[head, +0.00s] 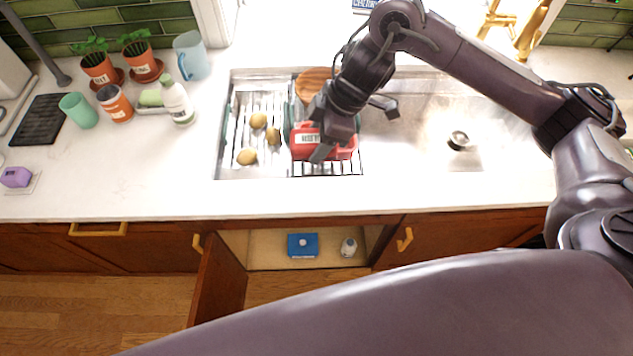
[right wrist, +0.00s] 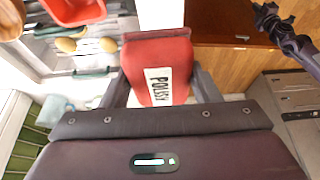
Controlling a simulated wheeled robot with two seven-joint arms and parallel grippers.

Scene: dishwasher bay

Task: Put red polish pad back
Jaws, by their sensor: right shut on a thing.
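The red polish pad (head: 303,140) has a white label that reads roughly "POLISY". My right gripper (head: 352,128) is shut on it over the sink's front. In the right wrist view the pad (right wrist: 157,62) sits between the two fingers, label facing the camera. The gripper hides part of the pad in the head view. My left gripper is not in the head view. A dark arm end, likely my left gripper (right wrist: 276,24), shows small at the top right of the right wrist view; its jaws are unclear.
The sink (head: 232,168) holds several potatoes (head: 247,157), a red container (head: 345,152) and a round wooden board (head: 314,84). A purple pad (head: 16,177) lies at the counter's far left. The cabinet below stands open, with a blue box (head: 302,246) and white bottle (head: 348,248). The front counter is clear.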

